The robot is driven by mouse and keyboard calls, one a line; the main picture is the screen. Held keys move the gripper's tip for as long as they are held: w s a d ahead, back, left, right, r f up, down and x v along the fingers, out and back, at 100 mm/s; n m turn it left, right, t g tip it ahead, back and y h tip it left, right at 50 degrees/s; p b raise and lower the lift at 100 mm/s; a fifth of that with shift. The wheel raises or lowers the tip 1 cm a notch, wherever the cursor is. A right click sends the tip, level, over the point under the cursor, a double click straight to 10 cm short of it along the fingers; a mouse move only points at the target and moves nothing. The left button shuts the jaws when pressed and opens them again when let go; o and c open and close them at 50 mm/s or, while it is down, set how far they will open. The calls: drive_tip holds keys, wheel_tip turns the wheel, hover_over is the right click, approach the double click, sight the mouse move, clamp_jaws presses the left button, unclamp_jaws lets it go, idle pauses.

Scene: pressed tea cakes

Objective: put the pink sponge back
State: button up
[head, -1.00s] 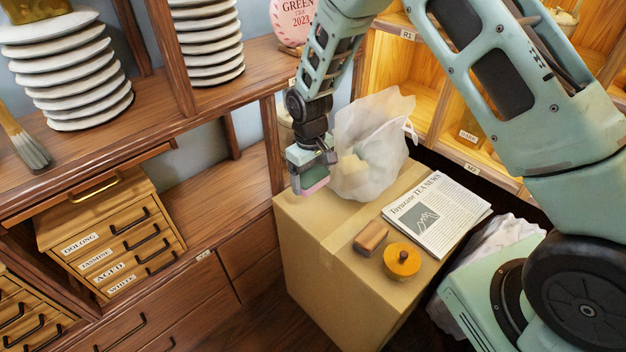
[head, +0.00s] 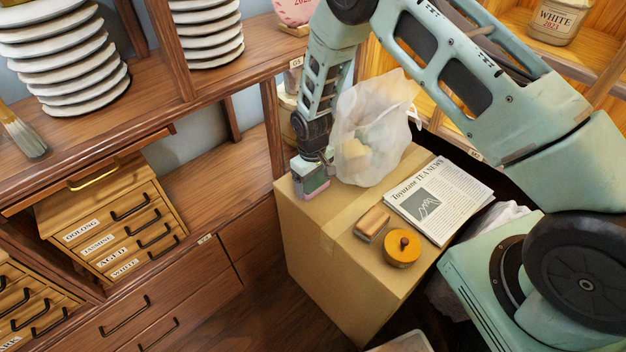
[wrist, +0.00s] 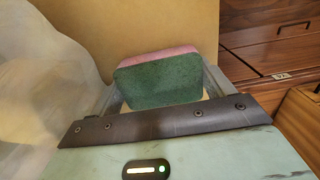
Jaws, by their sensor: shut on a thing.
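The pink sponge (wrist: 158,76) has a pink layer and a dark green layer. It is held between the jaws of my gripper (wrist: 160,92), which is shut on it. In the head view the sponge (head: 316,195) shows as a pink edge under my gripper (head: 311,180). The gripper is at the back left corner of the cardboard box (head: 325,270), close to its top. I cannot tell whether the sponge touches the box.
A translucent bag (head: 365,135) stands on the box, right beside my gripper. A newspaper (head: 440,200), a small wooden block (head: 372,223) and an orange round lid (head: 402,250) lie on the box. Wooden shelves with stacked pale discs (head: 70,60) and labelled drawers (head: 115,225) stand left.

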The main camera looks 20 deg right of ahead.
drive_tip(key=shift+f, duration=0.15)
drive_tip(key=o, duration=1.1)
drive_tip(key=shift+c, duration=0.2)
